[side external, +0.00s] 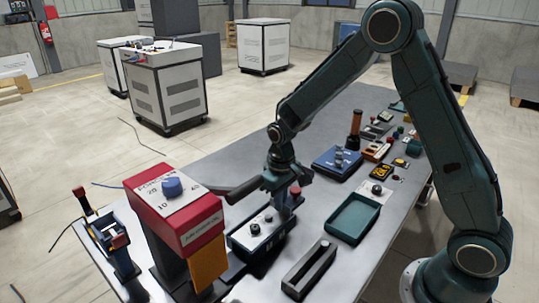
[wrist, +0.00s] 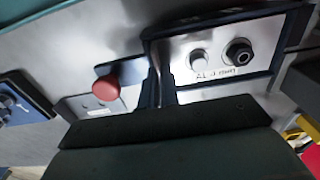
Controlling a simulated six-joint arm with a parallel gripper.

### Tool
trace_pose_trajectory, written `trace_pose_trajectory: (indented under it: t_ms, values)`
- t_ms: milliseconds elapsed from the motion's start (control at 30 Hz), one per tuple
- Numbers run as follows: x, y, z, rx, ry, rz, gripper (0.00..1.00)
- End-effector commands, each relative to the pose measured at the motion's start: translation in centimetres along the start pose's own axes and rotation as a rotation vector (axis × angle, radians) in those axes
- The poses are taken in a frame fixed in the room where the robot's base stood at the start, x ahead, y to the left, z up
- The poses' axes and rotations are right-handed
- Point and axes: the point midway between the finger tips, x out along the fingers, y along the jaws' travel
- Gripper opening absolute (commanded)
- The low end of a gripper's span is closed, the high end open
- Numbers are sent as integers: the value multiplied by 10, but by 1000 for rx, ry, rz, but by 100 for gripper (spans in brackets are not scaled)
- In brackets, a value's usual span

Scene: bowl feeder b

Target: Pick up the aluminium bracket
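I cannot pick out the aluminium bracket with certainty in either view. My gripper (side external: 283,186) hangs over the near part of the bench, just above a dark control box (side external: 262,228). In the wrist view my gripper (wrist: 159,75) shows as two dark, narrow fingers close together, between a plate with a red button (wrist: 104,88) and a panel with two knobs (wrist: 228,58). No held part is clear between the fingers. The light is dim there, and I cannot tell how far apart they are.
A red-topped machine (side external: 175,205) stands left of my gripper. A green tray (side external: 353,218) and a dark slotted block (side external: 309,270) lie to the right. A blue box (side external: 337,163) and several small parts sit further back. The bench behind my gripper is mostly bare.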

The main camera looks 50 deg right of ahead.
Motion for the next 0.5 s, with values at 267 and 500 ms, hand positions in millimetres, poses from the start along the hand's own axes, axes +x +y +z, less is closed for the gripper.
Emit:
trace_pose_trajectory:
  t_ms: [267, 500]
  values:
    - [-2, 0, 0, 0, 2, 0, 0]
    - [-15, 0, -1, 0, 3, 0, 0]
